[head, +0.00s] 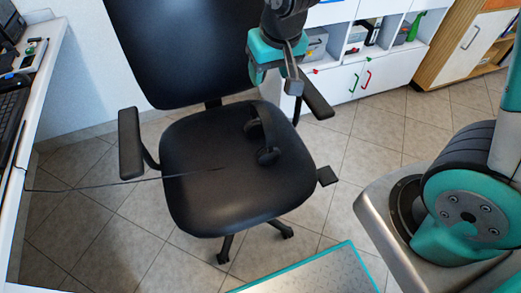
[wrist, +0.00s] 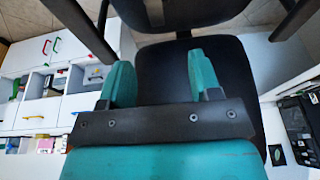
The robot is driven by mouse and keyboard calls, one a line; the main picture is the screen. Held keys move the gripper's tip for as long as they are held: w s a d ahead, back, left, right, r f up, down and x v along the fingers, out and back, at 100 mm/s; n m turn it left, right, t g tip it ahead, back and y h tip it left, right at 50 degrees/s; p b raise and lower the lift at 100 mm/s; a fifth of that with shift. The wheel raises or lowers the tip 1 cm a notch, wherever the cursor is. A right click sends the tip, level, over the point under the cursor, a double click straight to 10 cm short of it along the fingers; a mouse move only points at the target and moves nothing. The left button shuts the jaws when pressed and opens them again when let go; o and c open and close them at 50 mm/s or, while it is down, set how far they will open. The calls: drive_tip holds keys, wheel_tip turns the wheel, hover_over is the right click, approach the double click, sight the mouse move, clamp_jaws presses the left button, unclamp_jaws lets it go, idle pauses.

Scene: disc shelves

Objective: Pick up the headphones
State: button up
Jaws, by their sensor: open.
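The black headphones (head: 268,154) lie on the seat of a black office chair (head: 195,165), toward the seat's right side. Their headband and at least one ear cup show in the head view. My gripper (head: 290,80) is above and to the right of the headphones, apart from them, near the chair's back and right armrest. In the wrist view my gripper (wrist: 161,75) has its two teal fingers spread with nothing between them. I cannot make out the headphones in the wrist view.
The chair's left armrest (head: 130,143) and right armrest (head: 316,95) flank the seat. A thin black cable (head: 120,182) runs from the desk (head: 38,90) to the seat. White cabinets (head: 385,72) stand behind. Tiled floor (head: 360,150) is open to the right.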

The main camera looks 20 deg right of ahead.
sight(262, 109)
drive_tip(key=x, duration=0.4)
drive_tip(key=b+x, duration=0.1)
drive_tip(key=x, duration=0.4)
drive_tip(key=w+d+b+x, duration=0.1)
drive_tip(key=x, duration=0.4)
drive_tip(key=shift+b+x, duration=0.75)
drive_tip(key=shift+x, duration=1.9)
clamp_jaws()
